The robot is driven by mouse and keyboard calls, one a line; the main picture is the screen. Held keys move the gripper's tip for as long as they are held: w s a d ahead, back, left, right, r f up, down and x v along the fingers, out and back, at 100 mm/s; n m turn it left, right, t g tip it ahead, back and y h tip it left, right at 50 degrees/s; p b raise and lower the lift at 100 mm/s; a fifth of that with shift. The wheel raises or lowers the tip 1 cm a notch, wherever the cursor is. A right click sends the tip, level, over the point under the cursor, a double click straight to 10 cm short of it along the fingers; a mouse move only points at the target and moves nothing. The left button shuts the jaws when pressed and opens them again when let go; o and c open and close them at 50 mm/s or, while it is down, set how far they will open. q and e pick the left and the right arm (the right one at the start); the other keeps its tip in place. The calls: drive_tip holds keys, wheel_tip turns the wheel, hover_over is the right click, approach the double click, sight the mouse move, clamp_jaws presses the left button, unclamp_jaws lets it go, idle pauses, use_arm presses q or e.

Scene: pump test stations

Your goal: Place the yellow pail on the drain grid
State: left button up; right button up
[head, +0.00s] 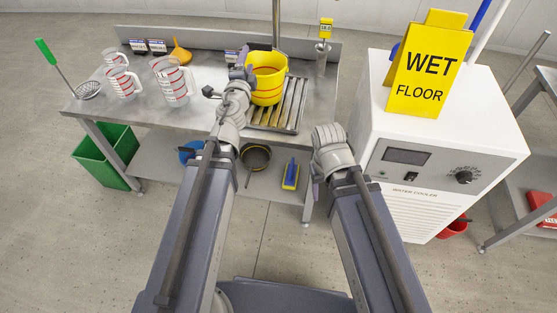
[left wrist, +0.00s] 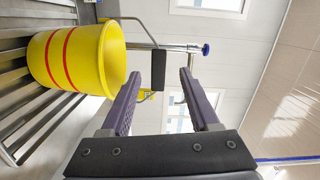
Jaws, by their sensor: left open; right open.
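The yellow pail (head: 267,84), with red bands, stands upright on the slatted drain grid (head: 291,112) in the metal bench top. The left wrist view shows the pail (left wrist: 72,62) at left, its base against the grid slats (left wrist: 14,92). My left gripper (head: 240,72) is just left of the pail in the head view. In the left wrist view its two fingers (left wrist: 171,66) are apart with nothing held between them, beside the pail's rim. My right gripper (head: 318,178) is low, between bench and water cooler, away from the pail; its fingers are mostly hidden by the wrist.
A white water cooler (head: 445,140) with a wet-floor sign (head: 428,72) is at right. The lower shelf holds a brush (head: 290,174) and pans.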

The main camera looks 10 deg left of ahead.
use_arm(q)
drive_tip(key=s+d+f+n+g+y, duration=0.1)
drive_tip(key=s+f+n+g+y, duration=0.1)
drive_tip(key=s+f+n+g, duration=0.3)
drive_tip(key=s+f+n+g+y, duration=0.2)
drive_tip(key=f+n+g, duration=0.1)
drive_tip(key=f+n, duration=0.35)
drive_tip(key=s+d+f+g+h, duration=0.2)
drive_tip(key=s+d+f+g, duration=0.3)
drive_tip(key=s, duration=0.4)
drive_tip(key=s+d+f+g+h, duration=0.1)
drive_tip(key=s+d+f+g, duration=0.4)
drive_tip(key=s+d, duration=0.3)
drive_tip(key=shift+s+d+f+h, duration=0.2)
drive_tip(key=shift+s+h, duration=0.2)
drive_tip(key=shift+s, duration=0.6)
